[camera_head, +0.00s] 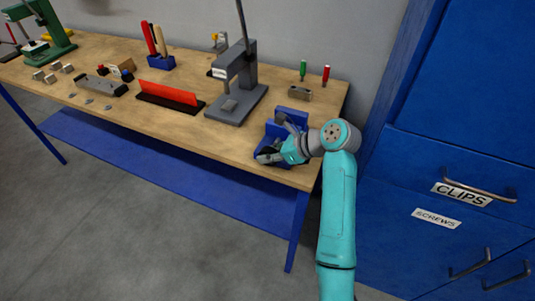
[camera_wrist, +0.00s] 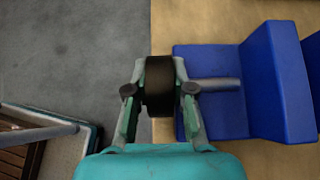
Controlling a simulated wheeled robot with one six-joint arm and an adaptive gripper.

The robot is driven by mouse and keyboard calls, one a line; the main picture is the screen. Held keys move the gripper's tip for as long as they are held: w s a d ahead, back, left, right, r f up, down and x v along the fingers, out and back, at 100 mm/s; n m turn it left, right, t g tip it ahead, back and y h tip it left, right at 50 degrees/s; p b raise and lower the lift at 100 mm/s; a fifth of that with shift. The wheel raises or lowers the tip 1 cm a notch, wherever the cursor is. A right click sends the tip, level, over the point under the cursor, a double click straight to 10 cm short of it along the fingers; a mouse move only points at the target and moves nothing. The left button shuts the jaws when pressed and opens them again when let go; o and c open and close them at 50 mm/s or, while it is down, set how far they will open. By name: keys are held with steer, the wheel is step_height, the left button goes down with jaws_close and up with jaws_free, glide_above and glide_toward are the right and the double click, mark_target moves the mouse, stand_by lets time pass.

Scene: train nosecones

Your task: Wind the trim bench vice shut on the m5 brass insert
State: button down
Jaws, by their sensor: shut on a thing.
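The blue bench vice (camera_head: 291,115) sits at the bench's front right corner, partly covered by my arm in the head view. In the wrist view, its blue body (camera_wrist: 276,85) and grey screw (camera_wrist: 216,84) lie right of my gripper. My gripper (camera_wrist: 159,82) is shut on a dark round knob (camera_wrist: 159,88) in line with the screw, a finger on each side. In the head view my gripper (camera_head: 271,155) is at the vice's front end. I cannot make out the brass insert; the space between the jaws is mostly out of view or hidden.
A blue drawer cabinet (camera_head: 455,150) stands close on the right.

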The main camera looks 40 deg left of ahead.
steer(key=g+y, duration=0.1)
steer(key=y, duration=0.3)
steer(key=shift+d+f, duration=0.1)
steer(key=shift+d, duration=0.1)
steer(key=shift+w+g+y, duration=0.1)
steer(key=shift+g+y, duration=0.2)
steer(key=shift+y, duration=1.5)
steer(key=c, duration=1)
jaws_free()
steer(key=v, duration=1.2)
steer(key=shift+f, duration=0.1)
